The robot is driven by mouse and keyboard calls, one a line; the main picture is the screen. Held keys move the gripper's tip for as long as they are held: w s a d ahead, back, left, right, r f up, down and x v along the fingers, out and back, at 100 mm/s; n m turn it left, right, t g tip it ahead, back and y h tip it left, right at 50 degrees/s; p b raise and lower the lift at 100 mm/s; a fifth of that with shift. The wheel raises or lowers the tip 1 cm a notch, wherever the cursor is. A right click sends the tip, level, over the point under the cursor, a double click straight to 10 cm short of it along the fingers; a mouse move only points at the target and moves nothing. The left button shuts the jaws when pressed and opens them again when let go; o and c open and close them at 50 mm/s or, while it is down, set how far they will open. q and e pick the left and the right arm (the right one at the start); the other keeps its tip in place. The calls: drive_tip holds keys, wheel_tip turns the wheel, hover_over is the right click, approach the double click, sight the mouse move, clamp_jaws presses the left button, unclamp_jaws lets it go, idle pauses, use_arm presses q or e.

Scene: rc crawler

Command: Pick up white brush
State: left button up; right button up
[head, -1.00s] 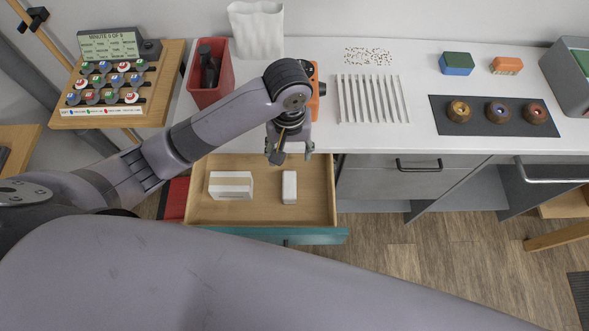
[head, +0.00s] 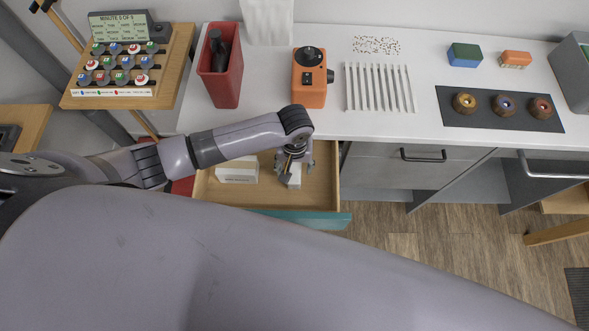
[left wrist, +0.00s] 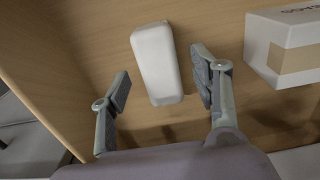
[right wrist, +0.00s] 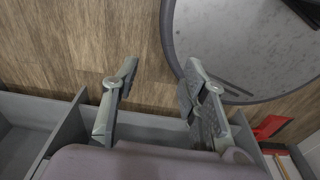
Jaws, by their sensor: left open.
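A small white rounded block, which I take as the white brush (head: 295,182), lies in the open wooden drawer (head: 322,190), partly hidden by my left gripper (head: 296,168) in the head view. In the left wrist view the brush (left wrist: 158,62) lies lengthwise on the drawer floor. My left gripper (left wrist: 161,82) is open, one finger to each side of the brush's near end, with gaps on both sides. The fingers do not touch it. My right gripper (right wrist: 160,72) is open and empty in the right wrist view, away from the drawer.
A white box with a tan band (left wrist: 290,55) lies in the drawer beside the brush; it also shows in the head view (head: 238,172). The drawer's teal front (head: 320,219) and the counter edge (head: 380,137) bound the space. A round grey surface (right wrist: 245,45) is near my right gripper.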

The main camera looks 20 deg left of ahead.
sight(295, 169)
use_arm(q)
drive_tip(key=shift+f, duration=1.3)
drive_tip(key=shift+c, duration=0.4)
clamp_jaws()
wheel_tip(295, 169, up, 20)
